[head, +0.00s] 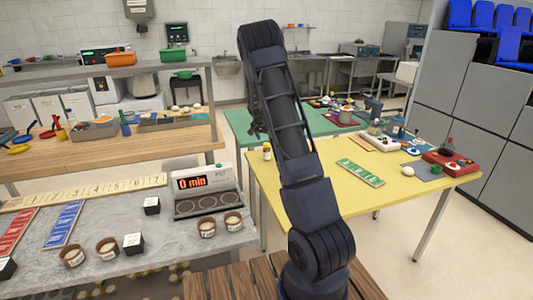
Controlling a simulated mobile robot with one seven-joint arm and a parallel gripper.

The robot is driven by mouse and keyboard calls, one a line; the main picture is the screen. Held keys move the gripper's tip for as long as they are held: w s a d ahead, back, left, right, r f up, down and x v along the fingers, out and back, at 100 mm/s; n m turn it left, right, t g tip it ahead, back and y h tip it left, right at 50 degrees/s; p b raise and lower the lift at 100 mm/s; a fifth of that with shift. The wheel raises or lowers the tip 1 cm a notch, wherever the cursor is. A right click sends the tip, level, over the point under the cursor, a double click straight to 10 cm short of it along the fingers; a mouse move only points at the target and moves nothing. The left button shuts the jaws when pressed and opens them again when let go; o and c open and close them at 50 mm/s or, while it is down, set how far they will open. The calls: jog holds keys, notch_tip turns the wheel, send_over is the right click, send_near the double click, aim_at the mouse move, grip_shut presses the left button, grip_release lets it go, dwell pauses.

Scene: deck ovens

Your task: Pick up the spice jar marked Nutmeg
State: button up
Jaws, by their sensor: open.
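No label reading Nutmeg can be made out in the head view. A small amber jar (267,152) with a pale label stands upright at the left corner of the yellow table. Its label is too small to read. Several small round brown pots with pale tops and labels stand on the grey counter, such as one pot (207,227) in front of the scale-like device; their labels are unreadable too. My gripper (256,127) is mostly hidden behind my raised arm, with a dark part showing at its left edge, above and apart from the amber jar. It appears open and empty.
The yellow table (310,215) bears a green card (360,172) and clutter at right. Its front part is clear.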

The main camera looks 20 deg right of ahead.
aim_at(266, 143)
jog(key=shift+x, duration=3.6)
jog(key=shift+s+a, duration=0.1)
jog(key=shift+a, duration=0.05)
jog(key=c, duration=1.1)
